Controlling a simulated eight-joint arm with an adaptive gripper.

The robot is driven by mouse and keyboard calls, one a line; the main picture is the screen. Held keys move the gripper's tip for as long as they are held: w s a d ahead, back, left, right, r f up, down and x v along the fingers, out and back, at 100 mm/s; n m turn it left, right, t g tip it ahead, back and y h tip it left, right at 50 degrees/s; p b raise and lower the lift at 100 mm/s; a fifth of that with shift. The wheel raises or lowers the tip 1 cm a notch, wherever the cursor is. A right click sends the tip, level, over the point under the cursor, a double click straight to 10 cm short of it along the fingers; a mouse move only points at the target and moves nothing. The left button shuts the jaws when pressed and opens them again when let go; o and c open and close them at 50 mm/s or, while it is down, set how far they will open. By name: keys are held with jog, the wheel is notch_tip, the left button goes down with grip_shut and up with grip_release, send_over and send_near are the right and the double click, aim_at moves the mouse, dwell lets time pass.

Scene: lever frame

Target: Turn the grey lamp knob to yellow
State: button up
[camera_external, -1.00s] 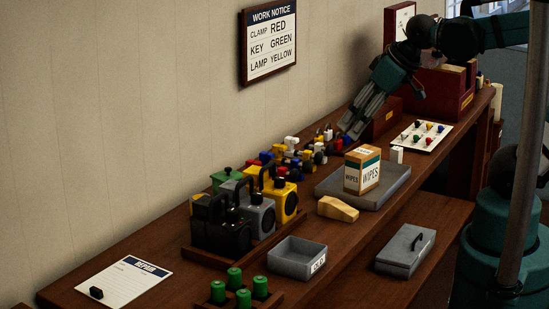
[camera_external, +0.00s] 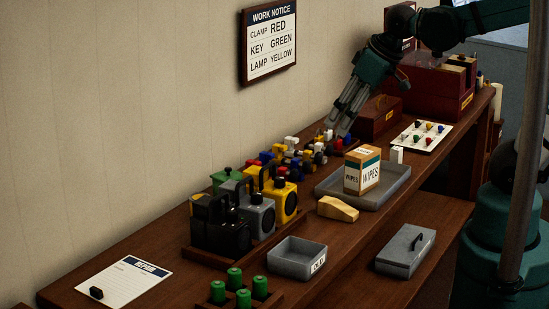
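The grey lamp (camera_external: 259,217) stands upright in a wooden tray (camera_external: 213,259), between a black lamp (camera_external: 220,229) and a yellow lamp (camera_external: 285,201). It has a dark top handle and a round dark front disc. Its knob and the knob's setting are too small to tell. My gripper (camera_external: 338,130) points down and to the left over the far end of a cluster of small coloured parts (camera_external: 307,157). It is well beyond the lamps, and I see nothing clearly held in it. Whether its fingers are open or shut is unclear.
A wall notice (camera_external: 271,41) reads clamp red, key green, lamp yellow. A wipes box (camera_external: 362,172) stands in a grey tray (camera_external: 332,188). A small grey bin (camera_external: 297,258) and green cylinders (camera_external: 235,278) are in front of the lamps. A white board (camera_external: 424,136) holds coloured knobs.

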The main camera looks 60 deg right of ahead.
jog(key=w+a+f+n+g+p, duration=0.1)
jog(key=w+a+f+g+p, duration=0.2)
jog(key=w+a, duration=0.5)
jog(key=n+g+p, duration=0.1)
jog(key=g+p, duration=0.2)
jog(key=p, duration=0.2)
send_over(256, 193)
jog(key=shift+f, duration=3.45)
jog(key=shift+f, duration=0.2)
jog(key=shift+f, duration=3.7)
jog(key=c, duration=0.9)
